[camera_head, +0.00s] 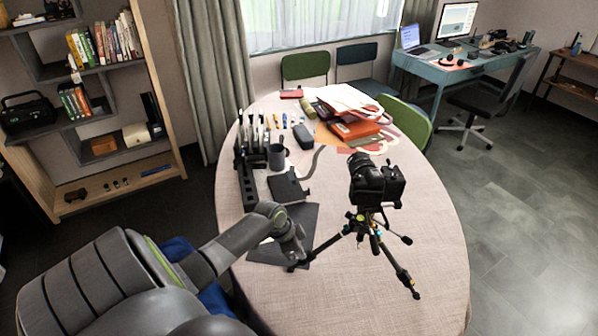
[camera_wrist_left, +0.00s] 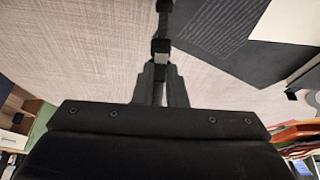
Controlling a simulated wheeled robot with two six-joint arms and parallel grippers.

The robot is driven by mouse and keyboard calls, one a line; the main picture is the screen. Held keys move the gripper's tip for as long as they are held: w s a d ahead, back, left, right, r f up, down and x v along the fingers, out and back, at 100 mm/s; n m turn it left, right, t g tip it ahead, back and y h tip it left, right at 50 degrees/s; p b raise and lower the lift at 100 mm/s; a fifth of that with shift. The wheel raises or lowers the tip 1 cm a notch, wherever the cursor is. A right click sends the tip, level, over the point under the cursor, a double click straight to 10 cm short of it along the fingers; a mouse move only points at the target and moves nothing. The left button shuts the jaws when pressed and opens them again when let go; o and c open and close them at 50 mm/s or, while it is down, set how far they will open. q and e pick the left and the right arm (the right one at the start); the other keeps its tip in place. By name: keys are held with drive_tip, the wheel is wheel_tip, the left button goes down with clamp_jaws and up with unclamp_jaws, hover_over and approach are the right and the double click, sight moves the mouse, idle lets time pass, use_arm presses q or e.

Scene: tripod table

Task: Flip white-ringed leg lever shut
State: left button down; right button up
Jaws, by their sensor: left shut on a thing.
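A small black tripod (camera_head: 361,222) stands on the table with a black camera (camera_head: 376,185) on top. One leg reaches left to my left gripper (camera_head: 296,262), which hides its lower end. In the left wrist view my left gripper (camera_wrist_left: 160,82) has its fingers close together on a dark lever piece (camera_wrist_left: 160,48) of the tripod leg (camera_wrist_left: 163,22). Whether the lever is fully shut cannot be told. My right gripper is not in view.
A dark mat (camera_head: 268,252) lies under the left leg's end. A mug (camera_head: 276,157), a black organiser (camera_head: 246,180), a dark notebook (camera_head: 287,188) and orange folders (camera_head: 354,129) stand farther back. The table (camera_head: 425,235) is bare right of the tripod.

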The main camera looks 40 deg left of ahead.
use_arm(q)
drive_tip(key=shift+s+a+f+t+h+b, duration=0.2)
drive_tip(key=shift+f+t+h+b, duration=0.3)
drive_tip(key=shift+b, duration=0.6)
drive_tip(key=t+b, duration=0.1)
drive_tip(key=b, duration=0.2)
drive_tip(key=f+t+h+b, duration=0.1)
drive_tip(key=t+b, duration=0.1)
drive_tip(key=b, duration=0.2)
drive_tip(key=shift+s+f+h, duration=0.1)
drive_tip(key=shift+s+h, duration=0.05)
drive_tip(key=shift+h, duration=0.15)
drive_tip(key=shift+t+b, duration=0.5)
drive_tip(key=shift+b, duration=0.55)
drive_tip(key=shift+h, duration=0.3)
drive_tip(key=c, duration=1.5)
unclamp_jaws()
drive_tip(key=shift+o, duration=0.2)
